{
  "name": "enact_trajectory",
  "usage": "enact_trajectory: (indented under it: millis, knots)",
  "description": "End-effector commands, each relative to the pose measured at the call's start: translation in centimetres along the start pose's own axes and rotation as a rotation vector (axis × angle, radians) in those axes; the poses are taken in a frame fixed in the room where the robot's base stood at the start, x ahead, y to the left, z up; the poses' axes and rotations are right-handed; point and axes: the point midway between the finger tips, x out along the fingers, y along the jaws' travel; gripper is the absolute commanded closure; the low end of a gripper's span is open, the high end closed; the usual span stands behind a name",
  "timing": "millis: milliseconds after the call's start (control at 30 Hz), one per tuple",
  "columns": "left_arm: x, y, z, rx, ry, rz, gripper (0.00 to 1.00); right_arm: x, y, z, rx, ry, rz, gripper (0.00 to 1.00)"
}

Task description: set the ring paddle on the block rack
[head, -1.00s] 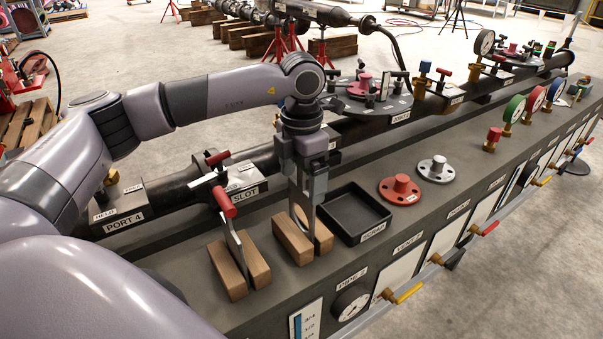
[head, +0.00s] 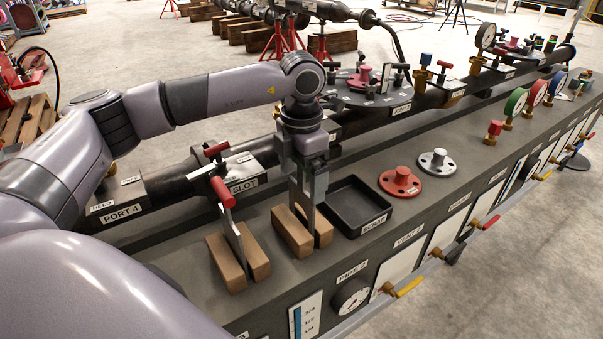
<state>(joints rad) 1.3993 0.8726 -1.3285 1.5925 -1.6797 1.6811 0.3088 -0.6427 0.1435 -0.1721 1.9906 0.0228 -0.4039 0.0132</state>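My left gripper (head: 308,187) points down over the right-hand pair of wooden blocks, the block rack (head: 287,236). It appears shut on the upper part of the ring paddle (head: 311,212), a thin grey metal plate. The paddle stands about upright, its lower part in the gap between the blocks. The blocks and fingers hide most of the ring, and I cannot tell whether its bottom touches the bench. My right gripper is not in view.
Another pair of wooden blocks (head: 227,263) to the left holds an upright grey plate (head: 233,235). A black scrap tray (head: 343,207) sits close on the right. A red flange (head: 400,182) and a grey flange (head: 437,162) lie beyond it. A red-handled clamp (head: 222,190) stands behind.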

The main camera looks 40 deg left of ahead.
Motion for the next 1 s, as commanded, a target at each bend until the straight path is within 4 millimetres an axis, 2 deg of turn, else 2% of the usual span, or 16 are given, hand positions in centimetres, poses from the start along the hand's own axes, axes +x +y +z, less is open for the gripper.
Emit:
enact_trajectory:
  millis: [167, 267, 400, 600, 767, 1000]
  knots:
    - [0.1, 0.0, -0.1, 0.0, 0.003, 0.0, 0.0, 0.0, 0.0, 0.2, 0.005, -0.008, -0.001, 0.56]
    - [0.1, 0.0, -0.1, 0.0, 0.003, 0.0, 0.0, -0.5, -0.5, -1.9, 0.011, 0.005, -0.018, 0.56]
    - [-2.9, 0.0, 0.1, 0.0, -0.004, 0.001, 0.0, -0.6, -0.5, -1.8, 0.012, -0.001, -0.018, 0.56]
    - [-6.0, 0.0, 0.1, -0.001, -0.002, 0.001, 0.0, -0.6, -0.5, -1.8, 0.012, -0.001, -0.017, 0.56]
    - [-7.1, 0.0, 0.0, 0.0, 0.0, 0.0, 0.0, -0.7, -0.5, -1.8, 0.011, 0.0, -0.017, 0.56]
    - [-7.2, 0.0, 0.0, 0.0, 0.0, 0.0, 0.0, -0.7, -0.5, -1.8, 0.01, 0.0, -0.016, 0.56]
